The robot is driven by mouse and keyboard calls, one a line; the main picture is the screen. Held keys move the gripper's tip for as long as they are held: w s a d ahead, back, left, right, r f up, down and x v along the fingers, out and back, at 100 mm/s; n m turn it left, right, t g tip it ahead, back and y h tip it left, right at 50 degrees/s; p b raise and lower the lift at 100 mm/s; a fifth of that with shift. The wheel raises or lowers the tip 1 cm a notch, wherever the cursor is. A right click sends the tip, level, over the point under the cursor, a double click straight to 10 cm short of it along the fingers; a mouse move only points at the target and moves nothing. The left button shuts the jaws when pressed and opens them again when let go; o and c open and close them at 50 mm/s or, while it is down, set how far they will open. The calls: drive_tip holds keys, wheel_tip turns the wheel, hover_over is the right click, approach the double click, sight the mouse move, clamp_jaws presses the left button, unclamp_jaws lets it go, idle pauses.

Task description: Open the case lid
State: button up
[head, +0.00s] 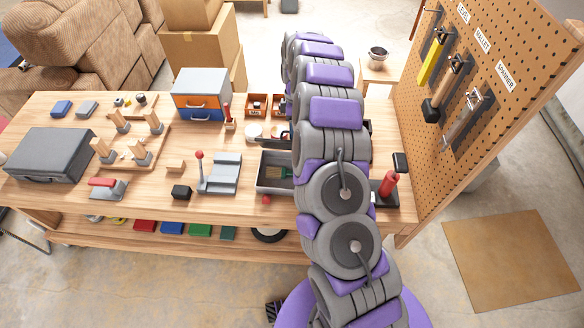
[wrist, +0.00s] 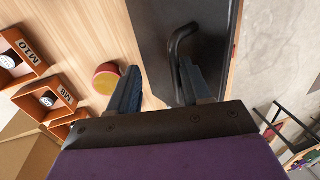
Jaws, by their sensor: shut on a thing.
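A dark flat panel (wrist: 207,25) with a black bent handle (wrist: 181,42) fills the upper middle of the wrist view. My gripper (wrist: 160,85) is at this handle, with its two dark blue fingers reaching toward the panel. The handle runs down beside the right finger, and the jaws are shut on it, though the contact is partly hidden. In the head view my own arm hides the gripper. A closed dark grey case (head: 50,152) lies flat at the left of the workbench, its handle on the front side, well away from my arm. I cannot tell whether the panel belongs to another case.
Orange bins (wrist: 40,97) marked M10 and M8 and a red-yellow round object (wrist: 106,78) are left of my gripper in the wrist view. On the bench (head: 150,190) are a peg board, a drawer box (head: 200,95) and a grey tray (head: 272,180). A pegboard wall (head: 490,90) stands right.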

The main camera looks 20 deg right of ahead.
drive_tip(key=shift+w+d+f, duration=0.2)
drive_tip(key=shift+w+d, duration=0.1)
drive_tip(key=shift+w, duration=0.2)
drive_tip(key=shift+w+d+f, duration=0.1)
drive_tip(key=shift+w+f, duration=0.1)
drive_tip(key=shift+w, duration=0.2)
drive_tip(key=c, duration=0.6)
drive_tip(key=shift+w+d+p, duration=0.2)
drive_tip(key=shift+w, duration=0.4)
drive_tip(key=shift+w+d+p, duration=0.2)
drive_tip(key=shift+w, duration=0.4)
drive_tip(key=o, duration=0.5)
drive_tip(key=shift+r, duration=0.15)
